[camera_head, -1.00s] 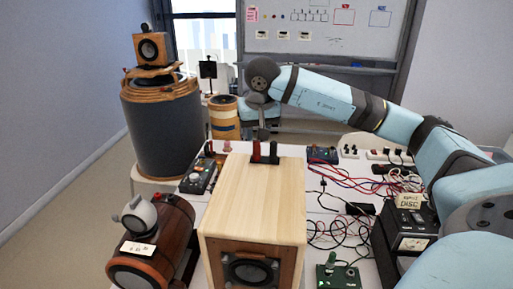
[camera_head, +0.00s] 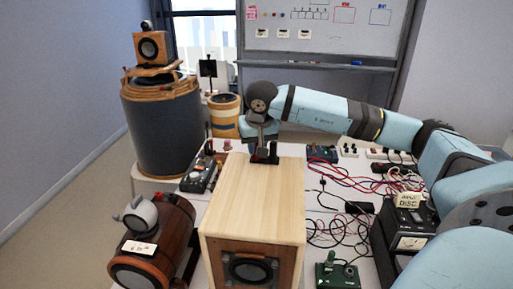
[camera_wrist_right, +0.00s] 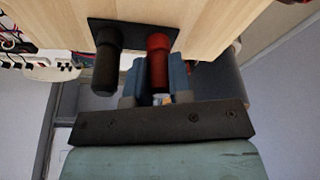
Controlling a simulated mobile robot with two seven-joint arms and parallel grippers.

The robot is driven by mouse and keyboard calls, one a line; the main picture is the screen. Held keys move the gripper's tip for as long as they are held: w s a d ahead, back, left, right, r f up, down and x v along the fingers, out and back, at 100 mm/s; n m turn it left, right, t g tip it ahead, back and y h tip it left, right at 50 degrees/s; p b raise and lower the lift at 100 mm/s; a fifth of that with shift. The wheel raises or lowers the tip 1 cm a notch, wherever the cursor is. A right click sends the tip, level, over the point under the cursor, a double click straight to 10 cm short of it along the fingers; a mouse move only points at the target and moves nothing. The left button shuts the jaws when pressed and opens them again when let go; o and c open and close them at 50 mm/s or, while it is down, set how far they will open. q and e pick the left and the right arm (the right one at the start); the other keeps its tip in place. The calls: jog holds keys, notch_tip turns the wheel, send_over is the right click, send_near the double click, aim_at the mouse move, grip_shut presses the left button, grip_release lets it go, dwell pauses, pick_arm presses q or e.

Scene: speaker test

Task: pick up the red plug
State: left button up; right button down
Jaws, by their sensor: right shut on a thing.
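The red plug (camera_wrist_right: 158,62) stands on a small black terminal plate (camera_wrist_right: 131,24) on a pale wooden speaker box (camera_head: 237,192). A black plug (camera_wrist_right: 107,60) stands beside it, to the left in the right wrist view, outside the fingers. My right gripper (camera_wrist_right: 155,82) is shut on the red plug, one finger on each side. The plug still appears to meet the plate. In the head view, my right gripper (camera_head: 263,148) reaches down to the back of the box top and largely hides the red plug. My left gripper is not in view.
A round wooden speaker (camera_head: 170,232) lies front left of the box. A meter box (camera_head: 410,225) stands right, with loose cables (camera_head: 335,225) between. A small green unit (camera_head: 337,274) sits front right. The box top's front is bare.

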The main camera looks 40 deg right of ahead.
jog(key=shift+r, duration=0.15)
notch_tip(320, 180, up, 20)
dwell(0.4)
notch_tip(320, 180, up, 4)
jog(key=p, duration=0.4)
dwell(0.4)
jog(key=shift+f, duration=0.2)
jog(key=shift+w+a, duration=0.1)
jog(key=shift+w, duration=0.05)
